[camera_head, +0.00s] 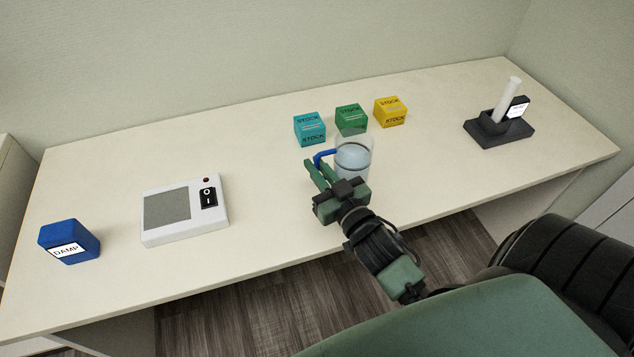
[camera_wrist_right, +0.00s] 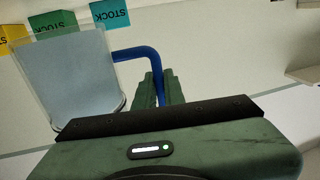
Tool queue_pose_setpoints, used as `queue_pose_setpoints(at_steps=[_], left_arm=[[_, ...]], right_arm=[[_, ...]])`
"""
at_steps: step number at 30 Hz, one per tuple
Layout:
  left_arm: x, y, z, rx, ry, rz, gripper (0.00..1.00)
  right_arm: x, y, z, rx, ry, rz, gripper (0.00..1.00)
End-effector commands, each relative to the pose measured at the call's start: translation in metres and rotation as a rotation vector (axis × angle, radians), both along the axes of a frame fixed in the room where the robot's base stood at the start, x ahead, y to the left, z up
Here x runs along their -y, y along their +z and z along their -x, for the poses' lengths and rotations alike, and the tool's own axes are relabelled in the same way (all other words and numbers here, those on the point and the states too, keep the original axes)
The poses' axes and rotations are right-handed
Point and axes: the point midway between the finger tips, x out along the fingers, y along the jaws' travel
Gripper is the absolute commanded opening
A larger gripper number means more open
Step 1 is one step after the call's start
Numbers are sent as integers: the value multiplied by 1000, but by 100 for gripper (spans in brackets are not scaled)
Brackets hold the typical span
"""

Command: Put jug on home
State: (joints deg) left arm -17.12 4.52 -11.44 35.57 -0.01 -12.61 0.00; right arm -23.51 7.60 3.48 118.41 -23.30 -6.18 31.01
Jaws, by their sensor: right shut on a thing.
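The jug (camera_head: 354,155) is a clear vessel with pale blue liquid and a blue handle, in the middle of the counter in the head view. My right gripper (camera_head: 318,172) is shut on the blue handle at the jug's left side. In the right wrist view the jug (camera_wrist_right: 72,75) is at the left, and its blue handle (camera_wrist_right: 135,53) runs to the green fingers of the gripper (camera_wrist_right: 158,90). I cannot tell whether the jug touches the counter. No place marked "home" can be read. My left gripper is not in view.
Behind the jug stand teal (camera_head: 310,129), green (camera_head: 351,119) and yellow (camera_head: 390,112) STOCK cubes. A white device with a switch (camera_head: 185,210) and a blue DAMP block (camera_head: 69,241) are left. A black holder with a white tube (camera_head: 499,129) is right.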

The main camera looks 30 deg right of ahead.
Motion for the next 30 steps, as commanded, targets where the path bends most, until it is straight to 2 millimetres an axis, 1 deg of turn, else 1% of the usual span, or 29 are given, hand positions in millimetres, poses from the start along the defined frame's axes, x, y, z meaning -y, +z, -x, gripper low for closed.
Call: queue_pose_setpoints(at_steps=[5,9,13,26,27,28,29,30], left_arm=[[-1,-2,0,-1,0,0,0],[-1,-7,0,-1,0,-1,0],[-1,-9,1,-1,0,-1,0],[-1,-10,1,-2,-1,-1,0],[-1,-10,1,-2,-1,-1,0],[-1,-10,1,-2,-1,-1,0],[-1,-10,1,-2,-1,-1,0],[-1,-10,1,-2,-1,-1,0]], right_arm=[[0,-11,-1,5,0,2,0],[0,-31,-1,3,-1,2,0],[0,-45,-1,5,0,2,0],[0,-50,-1,6,1,2,0],[0,-52,0,1,1,0,18],[0,-52,0,1,1,0,27],[0,-52,0,1,0,0,32],[0,-52,0,1,0,0,32]])
